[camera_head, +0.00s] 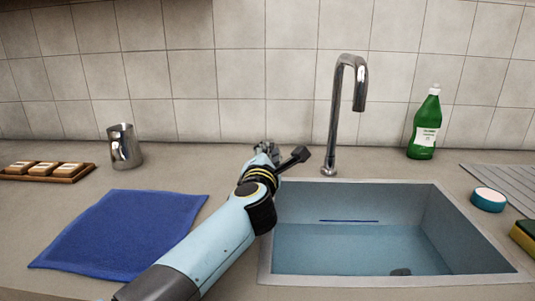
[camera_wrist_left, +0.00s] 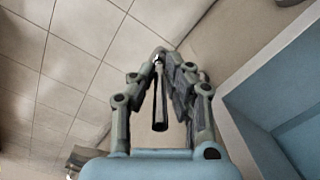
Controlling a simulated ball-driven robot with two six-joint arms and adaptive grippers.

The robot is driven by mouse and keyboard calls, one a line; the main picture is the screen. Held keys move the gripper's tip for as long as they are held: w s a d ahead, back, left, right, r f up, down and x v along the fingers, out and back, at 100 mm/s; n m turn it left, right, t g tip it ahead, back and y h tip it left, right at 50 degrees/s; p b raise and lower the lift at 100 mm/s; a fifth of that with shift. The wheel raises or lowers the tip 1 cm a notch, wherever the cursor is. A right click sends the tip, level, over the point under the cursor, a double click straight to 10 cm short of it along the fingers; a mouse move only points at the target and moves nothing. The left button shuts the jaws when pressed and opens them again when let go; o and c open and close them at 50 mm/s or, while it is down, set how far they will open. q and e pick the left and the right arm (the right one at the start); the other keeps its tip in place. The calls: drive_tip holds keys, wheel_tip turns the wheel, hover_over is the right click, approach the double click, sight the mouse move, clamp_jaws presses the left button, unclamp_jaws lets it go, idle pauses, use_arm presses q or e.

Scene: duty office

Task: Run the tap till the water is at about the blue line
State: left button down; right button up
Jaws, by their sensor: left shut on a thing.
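The chrome tap (camera_head: 348,90) stands behind the sink (camera_head: 360,185), its spout over the basin. I see no stream under the spout. Bluish water (camera_head: 350,250) covers the basin floor. Its surface meets the back wall just below the blue line (camera_head: 349,220), with a narrow gap. My left gripper (camera_head: 267,147) is left of the tap, behind the sink's left back corner. In the left wrist view its fingers (camera_wrist_left: 168,62) are closed around a thin dark lever (camera_wrist_left: 160,110). The lever's link to the tap is hidden. My right gripper is not in view.
A blue cloth (camera_head: 120,235) lies left of my arm. A metal jug (camera_head: 124,146) and a wooden tray (camera_head: 75,175) stand behind it.

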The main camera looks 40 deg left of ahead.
use_arm(q)
drive_tip(key=m+h+p, duration=0.1)
drive_tip(key=a+t+h+p, duration=0.1)
drive_tip(key=shift+s+r+m+p, duration=0.15)
drive_tip(key=shift+s+m+p, duration=0.15)
drive_tip(key=shift+m, duration=0.1)
drive_tip(key=shift+a+m+t+h, duration=0.15)
drive_tip(key=shift+m+t+h, duration=0.25)
drive_tip(key=shift+h, duration=0.6)
drive_tip(key=shift+f, duration=0.25)
drive_tip(key=c, duration=1.4)
unclamp_jaws()
drive_tip(key=shift+s, duration=0.55)
drive_tip(key=v, duration=1.1)
drive_tip(key=shift+r, duration=0.1)
